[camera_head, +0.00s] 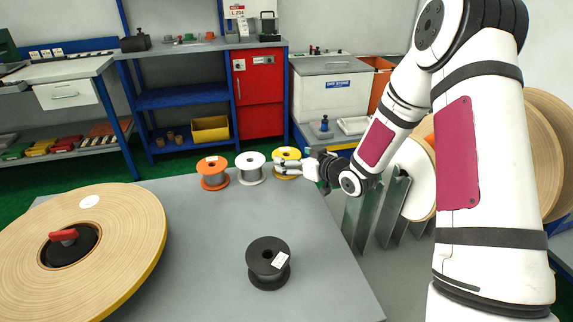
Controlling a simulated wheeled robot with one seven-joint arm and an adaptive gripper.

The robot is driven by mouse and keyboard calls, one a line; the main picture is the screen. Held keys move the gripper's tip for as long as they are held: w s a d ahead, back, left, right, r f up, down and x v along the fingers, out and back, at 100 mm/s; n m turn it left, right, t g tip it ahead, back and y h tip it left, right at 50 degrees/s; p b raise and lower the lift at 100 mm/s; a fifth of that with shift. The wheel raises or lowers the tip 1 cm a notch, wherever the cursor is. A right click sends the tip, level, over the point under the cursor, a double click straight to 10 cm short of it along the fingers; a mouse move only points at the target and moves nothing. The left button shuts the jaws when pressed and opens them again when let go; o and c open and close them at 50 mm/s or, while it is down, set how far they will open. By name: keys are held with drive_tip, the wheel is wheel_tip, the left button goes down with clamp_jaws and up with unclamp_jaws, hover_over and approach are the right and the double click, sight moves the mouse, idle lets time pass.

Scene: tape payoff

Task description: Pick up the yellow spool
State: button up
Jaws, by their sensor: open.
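The yellow spool (287,153) stands upright at the far right of the grey table (213,265), at the end of a row of spools. My gripper (283,167) reaches in from the right and is open. Its fingers overlap the spool's near side in the picture and hide part of its body. I cannot tell whether they touch it. A white spool (250,168) stands just to the left of the yellow one, and an orange spool (213,172) stands left of that.
A black spool (268,262) with a white label stands nearer on the table. A large tape roll (130,215) with a red handle (63,236) fills the left side. The table's middle is clear. Metal slots with large discs (412,180) stand to the right, behind my arm.

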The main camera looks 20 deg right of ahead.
sight(284, 154)
drive_tip(key=x, duration=0.4)
drive_tip(key=shift+a, duration=0.1)
drive_tip(key=c, duration=1.3)
